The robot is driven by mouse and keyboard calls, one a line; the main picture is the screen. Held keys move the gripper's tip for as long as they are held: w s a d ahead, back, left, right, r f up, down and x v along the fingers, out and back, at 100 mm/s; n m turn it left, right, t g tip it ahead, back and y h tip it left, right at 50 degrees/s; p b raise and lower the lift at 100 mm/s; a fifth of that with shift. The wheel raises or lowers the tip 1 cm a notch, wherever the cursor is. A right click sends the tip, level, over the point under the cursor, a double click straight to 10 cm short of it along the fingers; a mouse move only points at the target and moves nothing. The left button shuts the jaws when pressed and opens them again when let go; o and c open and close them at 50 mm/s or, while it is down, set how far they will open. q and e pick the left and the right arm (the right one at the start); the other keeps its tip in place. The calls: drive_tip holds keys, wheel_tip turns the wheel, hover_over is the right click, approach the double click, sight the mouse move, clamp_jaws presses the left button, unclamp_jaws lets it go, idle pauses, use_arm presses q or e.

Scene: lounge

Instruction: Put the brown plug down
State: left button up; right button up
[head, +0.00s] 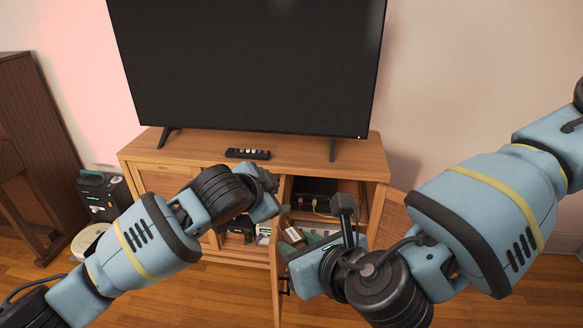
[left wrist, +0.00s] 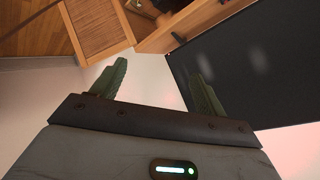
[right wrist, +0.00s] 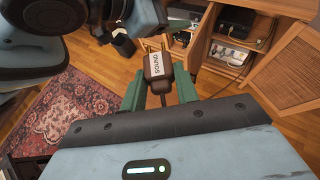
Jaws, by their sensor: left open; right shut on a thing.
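My right gripper (right wrist: 157,82) is shut on the brown plug (right wrist: 157,70), which has a white label and prongs pointing away from the gripper. A dark cord end shows between the green fingers. In the head view the plug (head: 292,236) is held in front of the cabinet's open compartment, partly hidden by my right gripper. My left gripper (left wrist: 158,78) is open and empty, with its green fingers spread apart. In the head view it is above and left of the plug, near the cabinet front.
The wooden TV cabinet (head: 150,148) carries a television (head: 250,60) and a remote (head: 248,154). Its right door (right wrist: 295,68) stands open. Inside are a black box (head: 313,193) and a white socket strip (right wrist: 232,54). A patterned rug (right wrist: 65,110) lies on the floor.

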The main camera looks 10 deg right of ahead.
use_arm(q)
drive_tip(key=s+d+r+n+g+y, duration=0.1)
drive_tip(key=s+d+r+g+y, duration=0.2)
drive_tip(key=s+r+g, duration=0.3)
drive_tip(key=g+y, duration=0.3)
approach(291, 233)
wheel_tip(291, 233, down, 9)
drive_tip(key=shift+w+f, duration=0.15)
drive_tip(key=shift+f, duration=0.1)
drive_tip(key=shift+c, duration=0.3)
drive_tip(key=c, duration=0.5)
drive_tip(key=shift+c, duration=0.9)
use_arm(e)
drive_tip(key=o, duration=1.1)
